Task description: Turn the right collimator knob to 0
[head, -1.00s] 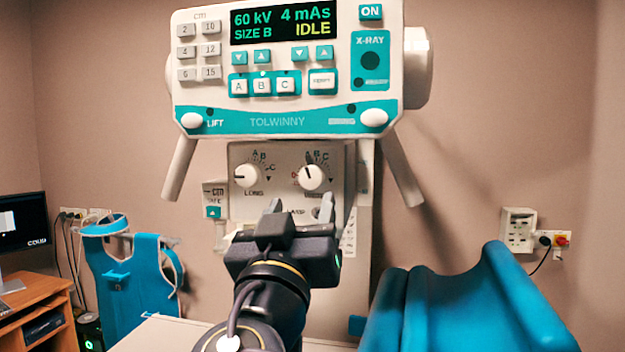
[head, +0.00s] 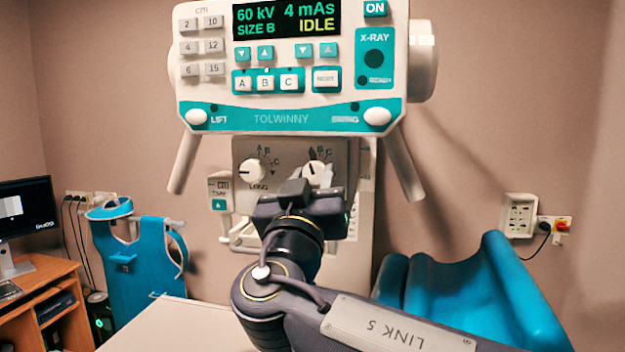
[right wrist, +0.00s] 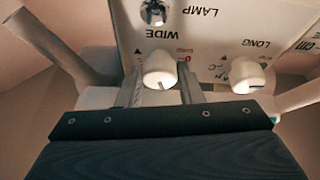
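The collimator panel (head: 293,150) under the X-ray console has two white knobs. The right knob (head: 313,171) has a dark pointer line that points up and slightly left; its scale is partly hidden. In the right wrist view, which is upside down, this knob, marked WIDE (right wrist: 160,69), sits between my two finger tips. The left knob (head: 251,171), marked LONG, shows there as well (right wrist: 248,74). My right gripper (head: 306,183) is open in front of the panel, its fingers (right wrist: 160,90) on both sides of the right knob. I cannot tell whether they touch it. My left gripper is out of view.
The console (head: 290,75) with its display reading IDLE overhangs the panel, with handles (head: 405,168) hanging at both sides. A pale table top (head: 170,322) lies below. A blue padded chair (head: 480,285) stands at right, a blue apron on a stand (head: 140,255) at left.

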